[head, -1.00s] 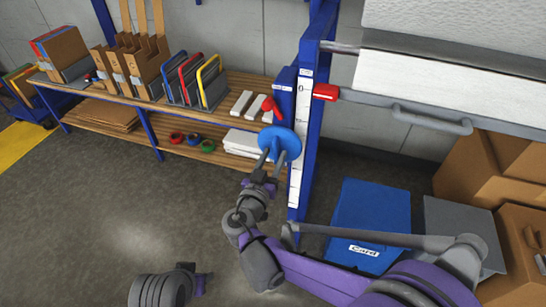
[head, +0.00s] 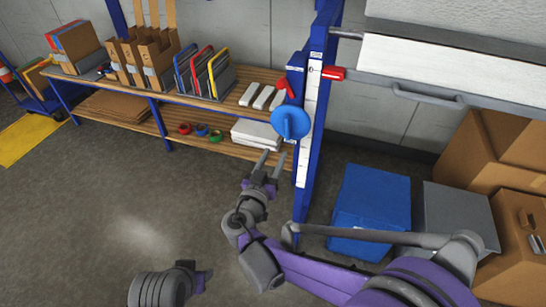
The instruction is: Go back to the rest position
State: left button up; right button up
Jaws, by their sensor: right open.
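My right gripper (head: 272,158) is open and empty, its two fingers pointing up the picture. It is just below and left of a blue round knob (head: 290,122) on a blue upright post (head: 310,120), with a small gap between them. The knob has a raised grip bar across its face.
A wooden shelf (head: 190,98) with folders, boxes and tape rolls stands at the back left. A roll machine (head: 450,70) is at the upper right. A blue bin (head: 370,205) and cardboard boxes (head: 495,150) stand at the right. The grey floor (head: 110,210) is clear on the left.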

pick_arm(q)
jog(key=shift+w, duration=0.2)
pick_arm(e)
jog(key=shift+w+d+f, duration=0.1)
jog(key=shift+w, duration=0.1)
jog(key=s+d+f+g, duration=0.35)
jog(key=s+d, duration=0.25)
jog(key=d, duration=0.3)
jog(key=s+d+f+g, duration=0.2)
jog(key=s+d+g, duration=0.35)
jog(key=d, duration=0.45)
jog(key=s+f+n+g+y, duration=0.1)
jog(key=s+f+y, duration=0.1)
jog(key=s, duration=0.6)
jog(key=s+a+f+n+g+y, duration=0.1)
jog(key=s+f+y, duration=0.2)
jog(key=s, duration=0.4)
jog(key=shift+s+a+n+g+y, duration=0.2)
jog(key=shift+s+n+g+y, duration=0.1)
jog(key=shift+s+n+y, duration=0.1)
pick_arm(q)
jog(key=shift+c, duration=0.3)
